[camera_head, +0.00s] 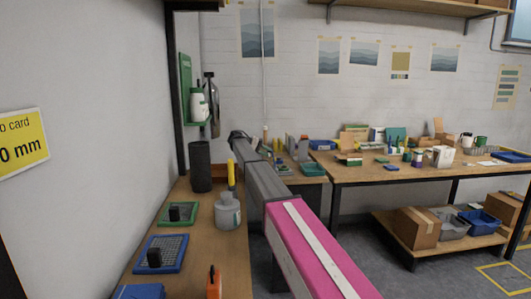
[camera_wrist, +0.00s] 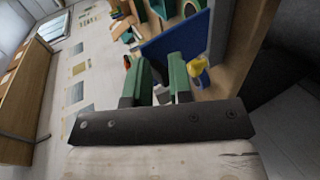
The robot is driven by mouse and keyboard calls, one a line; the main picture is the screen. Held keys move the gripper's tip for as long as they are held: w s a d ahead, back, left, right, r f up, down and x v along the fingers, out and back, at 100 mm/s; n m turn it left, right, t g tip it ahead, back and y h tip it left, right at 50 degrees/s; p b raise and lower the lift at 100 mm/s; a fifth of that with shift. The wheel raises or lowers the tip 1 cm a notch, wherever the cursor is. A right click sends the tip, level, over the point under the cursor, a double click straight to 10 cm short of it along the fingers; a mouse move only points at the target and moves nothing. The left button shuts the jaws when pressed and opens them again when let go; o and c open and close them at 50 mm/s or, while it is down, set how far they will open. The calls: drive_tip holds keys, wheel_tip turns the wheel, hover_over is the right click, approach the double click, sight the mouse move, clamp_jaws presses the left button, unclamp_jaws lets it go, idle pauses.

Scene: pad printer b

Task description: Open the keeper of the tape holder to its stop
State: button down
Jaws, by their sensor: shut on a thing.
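In the wrist view the two green fingers of my gripper (camera_wrist: 158,68) reach forward from a dark bar. They are shut on a small part, most likely the keeper, but it is mostly hidden between them. A blue panel (camera_wrist: 175,38) stands just beyond the fingertips. A yellow piece (camera_wrist: 197,66) is beside the right finger, and a small orange-red piece (camera_wrist: 127,62) is by the left one. I cannot tell the tape holder's outline or how far its keeper stands open. In the head view my arm covers the gripper and the spot it works at.
A teal tray (camera_head: 314,170) lies right of my arm. The right bench (camera_head: 400,173) is crowded; floor between benches is open.

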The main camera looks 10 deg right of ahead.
drive_tip(key=shift+s+d+f, duration=0.1)
drive_tip(key=shift+s+f, duration=0.05)
drive_tip(key=shift+f, duration=0.25)
drive_tip(key=shift+s+d+f, duration=0.1)
drive_tip(key=shift+s+f, duration=0.05)
drive_tip(key=shift+f, duration=0.25)
drive_tip(key=c, duration=1.2)
unclamp_jaws()
drive_tip(key=shift+w+d+r, duration=0.1)
drive_tip(key=shift+d, duration=0.05)
